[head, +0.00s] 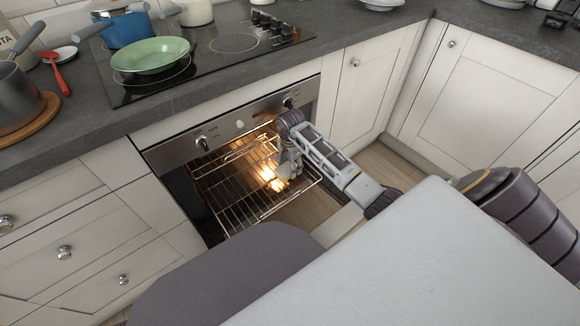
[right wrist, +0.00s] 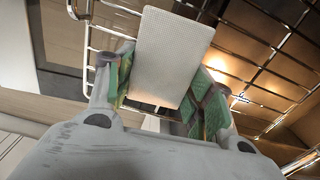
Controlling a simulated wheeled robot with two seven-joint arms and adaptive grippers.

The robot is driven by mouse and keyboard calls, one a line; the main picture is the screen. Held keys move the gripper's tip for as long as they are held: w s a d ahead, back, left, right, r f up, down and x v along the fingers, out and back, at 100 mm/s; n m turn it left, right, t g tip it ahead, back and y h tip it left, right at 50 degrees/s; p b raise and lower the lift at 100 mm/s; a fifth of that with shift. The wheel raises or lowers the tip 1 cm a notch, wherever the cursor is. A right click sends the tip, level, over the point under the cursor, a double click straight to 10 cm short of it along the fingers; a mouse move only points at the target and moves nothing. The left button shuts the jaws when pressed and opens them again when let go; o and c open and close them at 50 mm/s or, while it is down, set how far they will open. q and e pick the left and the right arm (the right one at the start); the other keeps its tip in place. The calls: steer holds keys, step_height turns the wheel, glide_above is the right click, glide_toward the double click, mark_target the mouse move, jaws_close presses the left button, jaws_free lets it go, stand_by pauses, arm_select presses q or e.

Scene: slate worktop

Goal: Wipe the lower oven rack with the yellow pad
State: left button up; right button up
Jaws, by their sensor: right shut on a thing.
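My right gripper (head: 290,166) reaches into the open oven from the right and is shut on the pad. In the right wrist view the pad (right wrist: 173,52) is a flat, pale rectangle with a fine texture, held between the two green-lined fingers (right wrist: 163,92). It looks cream-white rather than strong yellow there. The wire oven rack (head: 232,204) lies below and left of the gripper in the head view; its bars also show behind the pad in the right wrist view (right wrist: 268,62). I cannot tell whether the pad touches the rack. My left gripper is not in view.
The oven's control panel (head: 238,122) and the worktop (head: 110,118) overhang the opening. On the hob stand a green bowl (head: 150,54) and a blue pot (head: 126,28). White cabinets (head: 370,80) flank the oven on the right. A bright lamp glow lights the oven.

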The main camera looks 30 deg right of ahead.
mark_target(296, 180)
arm_select(q)
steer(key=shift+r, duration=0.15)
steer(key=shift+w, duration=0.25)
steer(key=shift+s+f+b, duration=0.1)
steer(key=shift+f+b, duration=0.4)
steer(key=shift+b, duration=0.05)
arm_select(e)
steer(key=shift+f, duration=1.05)
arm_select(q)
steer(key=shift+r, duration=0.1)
arm_select(e)
steer(key=shift+s, duration=0.1)
steer(key=shift+s+d+r+p, duration=0.1)
steer(key=shift+s+r+p, duration=0.05)
steer(key=shift+s+p, duration=1.1)
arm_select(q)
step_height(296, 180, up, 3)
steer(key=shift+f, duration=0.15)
arm_select(e)
steer(key=shift+s, duration=0.4)
arm_select(q)
steer(key=shift+p, duration=0.3)
arm_select(e)
steer(key=shift+s, duration=0.15)
